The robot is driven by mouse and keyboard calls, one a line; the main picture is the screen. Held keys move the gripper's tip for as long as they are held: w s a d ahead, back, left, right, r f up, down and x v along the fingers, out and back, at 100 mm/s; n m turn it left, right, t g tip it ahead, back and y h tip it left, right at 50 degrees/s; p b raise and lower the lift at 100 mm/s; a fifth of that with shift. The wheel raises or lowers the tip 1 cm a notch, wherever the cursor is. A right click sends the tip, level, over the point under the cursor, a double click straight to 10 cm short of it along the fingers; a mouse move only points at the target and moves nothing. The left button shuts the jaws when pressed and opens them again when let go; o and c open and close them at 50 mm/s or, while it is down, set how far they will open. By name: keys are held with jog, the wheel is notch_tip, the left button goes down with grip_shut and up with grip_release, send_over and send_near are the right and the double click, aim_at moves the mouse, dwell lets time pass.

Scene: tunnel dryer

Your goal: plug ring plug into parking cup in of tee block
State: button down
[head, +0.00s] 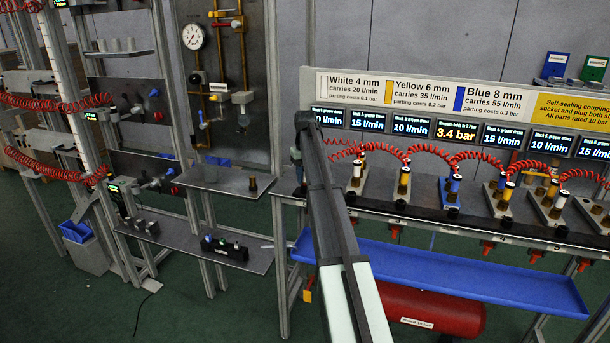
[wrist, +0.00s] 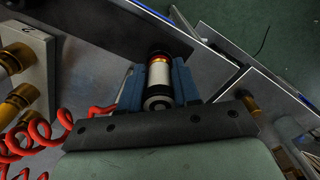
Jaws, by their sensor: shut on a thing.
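In the wrist view, my gripper (wrist: 158,88) is shut on a plug (wrist: 159,73) with a white body, a black end and a glowing orange ring. Its blue fingers stand either side of the plug. The far end of the plug lies over a dark surface; I cannot tell whether it touches anything. In the head view my gripper (head: 297,158) is partly hidden behind my arm, and the held plug cannot be made out. A tee block with brass fittings (wrist: 40,55) is left of the gripper in the wrist view. I cannot tell which fitting is the parking cup.
Several blocks with plugs and red coiled hoses (head: 430,150) line the bench at right. A blue tray (head: 450,276) hangs below. A side shelf (head: 225,182) with a small brass piece (head: 253,183) is left of my gripper. A red hose (wrist: 35,135) lies close at lower left.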

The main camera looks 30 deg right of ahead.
jog(key=shift+f, duration=0.1)
jog(key=c, duration=0.7)
grip_release()
jog(key=shift+c, duration=0.2)
notch_tip(320, 180, up, 14)
jog(key=shift+f, duration=0.1)
